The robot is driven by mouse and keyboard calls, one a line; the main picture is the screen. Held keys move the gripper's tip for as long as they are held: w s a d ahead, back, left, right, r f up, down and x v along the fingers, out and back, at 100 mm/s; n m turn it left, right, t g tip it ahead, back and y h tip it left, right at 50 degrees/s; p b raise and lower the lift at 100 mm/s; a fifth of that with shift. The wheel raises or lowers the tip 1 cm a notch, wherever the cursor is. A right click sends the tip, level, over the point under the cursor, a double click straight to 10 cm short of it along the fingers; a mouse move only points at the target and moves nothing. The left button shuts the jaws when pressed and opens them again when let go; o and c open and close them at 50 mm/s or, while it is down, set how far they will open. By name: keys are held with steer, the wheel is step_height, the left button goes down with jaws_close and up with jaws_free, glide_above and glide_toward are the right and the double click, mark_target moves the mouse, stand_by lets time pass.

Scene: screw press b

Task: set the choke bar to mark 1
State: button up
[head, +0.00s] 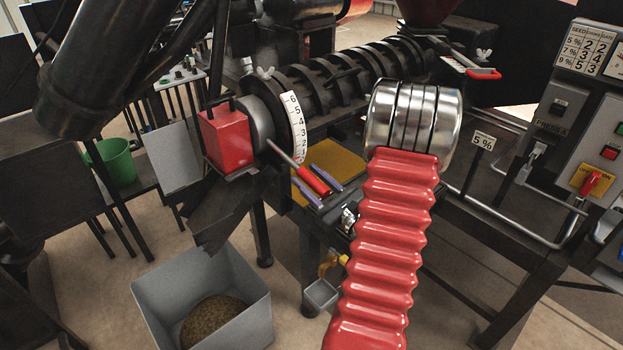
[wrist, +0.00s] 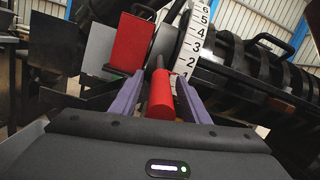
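The choke bar is a thin metal rod (head: 281,152) with a red handle (head: 314,181). It slants down to the right, near the low end of a white curved scale (head: 296,122) numbered up to 6 at the top. In the wrist view the red handle (wrist: 160,98) stands left of the scale (wrist: 197,45), near its low numbers; the exact mark is unclear. My gripper (head: 317,184) has purple fingers on either side of the handle. In the wrist view my gripper (wrist: 163,90) looks open, with gaps beside the handle.
A red block (head: 226,138) sits left of the scale, beside the ribbed black press barrel (head: 345,76). A grey bin (head: 205,300) with brown meal stands on the floor below. A control panel (head: 590,130) is at the right. A yellow plate (head: 335,158) lies behind the fingers.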

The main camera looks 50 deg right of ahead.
steer(key=shift+s, duration=0.2)
steer(key=shift+s, duration=0.2)
steer(key=v, duration=1.3)
steer(key=shift+f, duration=0.15)
steer(key=shift+a, duration=0.1)
stand_by(0.4)
